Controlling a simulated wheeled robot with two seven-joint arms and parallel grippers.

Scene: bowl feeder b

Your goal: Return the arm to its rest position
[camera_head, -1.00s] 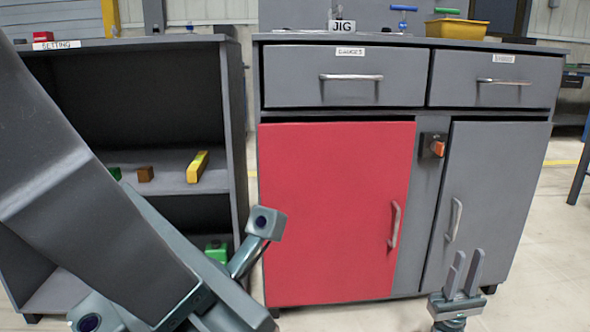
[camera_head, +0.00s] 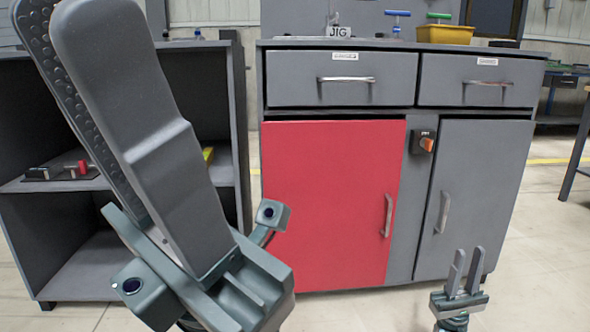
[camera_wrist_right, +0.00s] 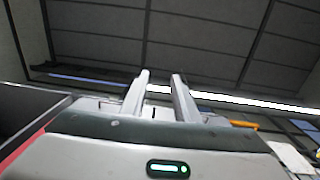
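My right gripper (camera_head: 467,264) is low at the right in the head view, in front of the grey cabinet door. Its two fingers point up and stand apart with nothing between them. The right wrist view also shows the right gripper (camera_wrist_right: 160,85) open and empty, facing the ceiling. My left gripper (camera_head: 85,60) is large and close at the left in the head view, pointing up. One long finger overlaps the other, which has a bumpy pad, so the gap between them cannot be judged. No held object shows there.
A cabinet has a red door (camera_head: 330,200), a grey door (camera_head: 475,190) and two shut drawers. A yellow bin (camera_head: 445,34) and the JIG sign (camera_head: 339,31) are on top.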

